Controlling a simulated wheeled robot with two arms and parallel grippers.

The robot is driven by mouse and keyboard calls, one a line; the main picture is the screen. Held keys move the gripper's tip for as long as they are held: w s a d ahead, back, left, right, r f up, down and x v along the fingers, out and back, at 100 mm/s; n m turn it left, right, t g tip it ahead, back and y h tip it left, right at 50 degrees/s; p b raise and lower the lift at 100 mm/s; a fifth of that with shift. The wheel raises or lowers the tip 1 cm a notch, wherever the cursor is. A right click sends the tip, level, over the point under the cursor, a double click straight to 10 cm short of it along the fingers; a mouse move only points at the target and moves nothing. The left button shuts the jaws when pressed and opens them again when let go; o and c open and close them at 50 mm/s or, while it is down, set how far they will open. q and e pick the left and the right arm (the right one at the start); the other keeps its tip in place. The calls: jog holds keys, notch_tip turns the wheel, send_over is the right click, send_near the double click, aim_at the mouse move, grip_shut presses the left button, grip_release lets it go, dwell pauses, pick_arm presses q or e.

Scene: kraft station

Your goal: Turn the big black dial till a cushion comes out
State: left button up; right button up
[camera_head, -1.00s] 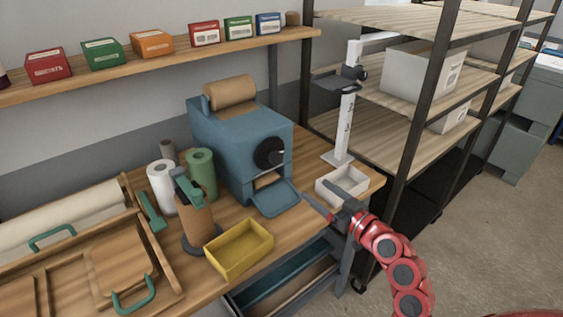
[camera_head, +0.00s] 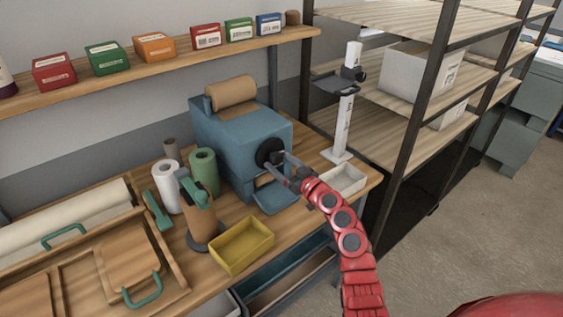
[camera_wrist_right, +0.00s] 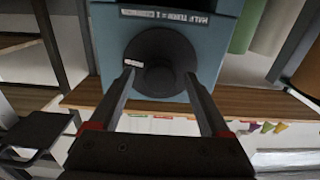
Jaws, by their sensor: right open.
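The big black dial (camera_head: 269,152) sits on the front face of the blue machine (camera_head: 225,137), which has a roll of brown paper (camera_head: 232,93) on top. In the right wrist view the dial (camera_wrist_right: 157,62) shows a small white mark at its left and a label on the machine above it. My right gripper (camera_head: 277,159) is at the dial, its fingers open and pointing at it. In the right wrist view the fingertips (camera_wrist_right: 160,76) lie at either side of the dial's lower part; I cannot tell if they touch. No cushion is seen. My left gripper is not in view.
A blue tray (camera_head: 274,197) juts out below the dial. A yellow bin (camera_head: 242,246) and a white bin (camera_head: 345,180) stand near the bench's front edge. White and green rolls (camera_head: 204,170) stand left of the machine. A white post (camera_head: 343,125) stands at right.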

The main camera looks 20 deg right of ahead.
grip_shut()
dwell(0.4)
